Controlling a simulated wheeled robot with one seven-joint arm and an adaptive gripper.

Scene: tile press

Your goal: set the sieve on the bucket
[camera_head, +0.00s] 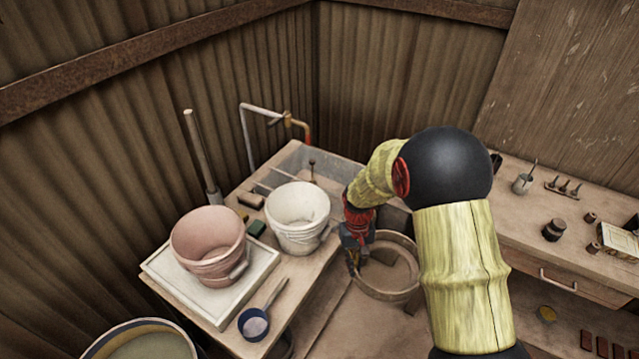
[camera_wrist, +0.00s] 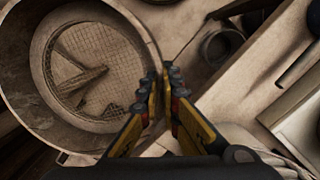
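The sieve (camera_head: 389,292) is a round, pale brown hoop beside the right edge of the table in the head view. Its mesh floor shows in the wrist view (camera_wrist: 100,45), with long dark shapes on or under it that I cannot identify. My gripper (camera_head: 354,258) is at the left side of the hoop. In the wrist view its fingers (camera_wrist: 166,88) are close together on the hoop's wall. A white bucket (camera_head: 298,232) stands upright on the table, left of my gripper. A pink bucket (camera_head: 208,268) stands further left on a pale square board.
The board (camera_head: 170,276) lies on the table (camera_head: 300,275). A blue-rimmed scoop (camera_head: 253,324) lies at its front. A tap pipe (camera_head: 247,140) rises behind. A large tub (camera_head: 150,340) stands at front left. A bench (camera_head: 520,225) with small pots is at right.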

